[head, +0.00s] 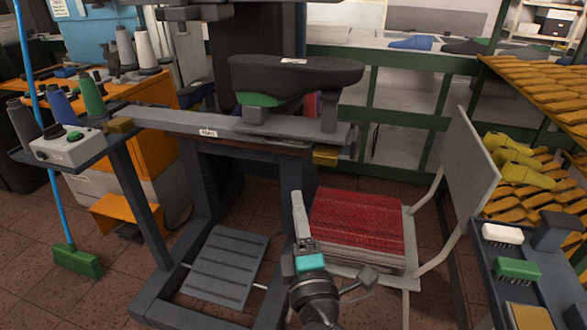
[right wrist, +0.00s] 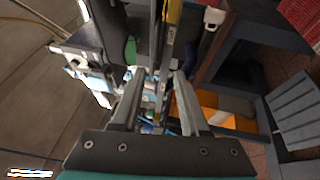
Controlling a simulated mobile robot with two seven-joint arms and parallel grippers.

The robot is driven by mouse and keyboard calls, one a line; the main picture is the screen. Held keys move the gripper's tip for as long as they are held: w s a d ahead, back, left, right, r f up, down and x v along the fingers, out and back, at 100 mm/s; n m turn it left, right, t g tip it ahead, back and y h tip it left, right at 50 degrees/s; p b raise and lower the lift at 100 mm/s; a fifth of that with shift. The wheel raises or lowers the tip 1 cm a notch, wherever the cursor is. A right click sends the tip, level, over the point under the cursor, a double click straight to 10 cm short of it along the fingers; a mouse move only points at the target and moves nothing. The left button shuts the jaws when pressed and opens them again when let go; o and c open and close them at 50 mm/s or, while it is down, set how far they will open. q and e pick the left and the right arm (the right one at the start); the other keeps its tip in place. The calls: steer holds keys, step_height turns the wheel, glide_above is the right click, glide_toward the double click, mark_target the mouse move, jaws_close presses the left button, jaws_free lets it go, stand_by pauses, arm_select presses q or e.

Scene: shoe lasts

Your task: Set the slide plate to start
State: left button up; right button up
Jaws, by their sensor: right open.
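The slide plate (head: 290,128) is a grey plate on the long rail (head: 180,124) of the machine, towards its right half. A dark shoe-shaped form (head: 300,76) with a green patch stands over it. A small white label (head: 208,132) is on the rail's front, too small to read for certain. Yellow blocks sit near the rail's left end (head: 120,125) and right end (head: 325,157). My right gripper (head: 298,205) is below and in front of the rail, apart from it. In the right wrist view its fingers (right wrist: 156,92) are spread, with nothing clearly held. My left gripper is not in view.
A control box (head: 68,146) with a green button stands at the left. A chair (head: 360,228) with a red seat is right of my gripper. A tray table (head: 515,270) with brushes stands at the right. A footplate (head: 225,265) lies low.

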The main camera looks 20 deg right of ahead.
steer(key=p, duration=0.2)
glide_toward(288, 147)
steer(key=x, duration=0.6)
steer(key=shift+w+d, duration=0.1)
steer(key=shift+w, duration=0.15)
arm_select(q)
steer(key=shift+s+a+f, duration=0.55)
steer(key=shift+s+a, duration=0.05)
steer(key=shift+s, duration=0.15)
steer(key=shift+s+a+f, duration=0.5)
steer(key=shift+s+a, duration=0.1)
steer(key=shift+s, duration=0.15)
arm_select(e)
steer(key=shift+x, duration=0.85)
steer(key=shift+c, duration=0.2)
jaws_close()
